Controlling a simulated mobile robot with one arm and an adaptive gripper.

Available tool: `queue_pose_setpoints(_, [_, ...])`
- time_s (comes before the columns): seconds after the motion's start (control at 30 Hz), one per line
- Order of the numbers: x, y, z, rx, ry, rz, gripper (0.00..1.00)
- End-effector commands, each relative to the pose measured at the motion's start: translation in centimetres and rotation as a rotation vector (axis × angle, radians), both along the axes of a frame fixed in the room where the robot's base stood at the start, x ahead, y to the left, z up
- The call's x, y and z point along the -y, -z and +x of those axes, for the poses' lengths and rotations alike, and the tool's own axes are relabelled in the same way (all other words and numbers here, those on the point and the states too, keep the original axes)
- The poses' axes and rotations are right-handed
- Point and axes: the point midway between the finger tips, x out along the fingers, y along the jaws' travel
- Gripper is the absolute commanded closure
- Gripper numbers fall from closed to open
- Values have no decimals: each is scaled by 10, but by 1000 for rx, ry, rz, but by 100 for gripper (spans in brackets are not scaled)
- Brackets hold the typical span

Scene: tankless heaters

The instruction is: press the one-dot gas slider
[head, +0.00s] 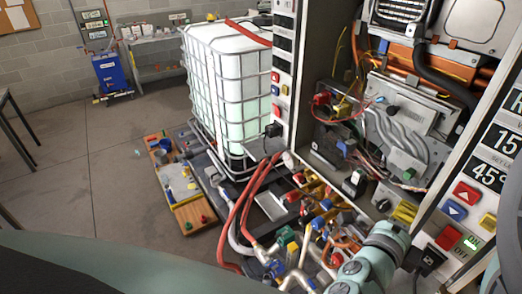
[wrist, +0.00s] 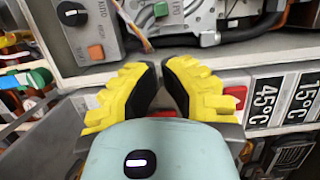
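I cannot make out a slider with a one-dot mark in either view. In the wrist view my gripper (wrist: 160,65) has yellow ribbed fingers with black pads. The fingertips come close together, with only a narrow wedge between the fingers and nothing held in it. The tips point at the pale lower edge of an open heater cabinet (wrist: 225,58). The fingers do not show in the head view.
In the head view, the open heater cabinet (head: 395,110) stands at right, with a display panel (head: 490,165) beside it. Red hoses (head: 255,195) and valves crowd its foot. A caged white tank (head: 230,85) stands left of it. The floor (head: 95,180) at left is largely clear.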

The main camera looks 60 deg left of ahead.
Motion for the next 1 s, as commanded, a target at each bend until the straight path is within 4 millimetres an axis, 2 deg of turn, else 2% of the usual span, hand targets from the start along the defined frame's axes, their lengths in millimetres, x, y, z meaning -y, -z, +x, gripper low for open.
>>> queue_pose_setpoints(0.33, [-3,1,-1,-9,-11,6,100])
queue_pose_setpoints(0.47, [-3,2,4,-7,-7,7,100])
queue_pose_setpoints(1.0, [-18,-2,82,-2,-3,6,100])
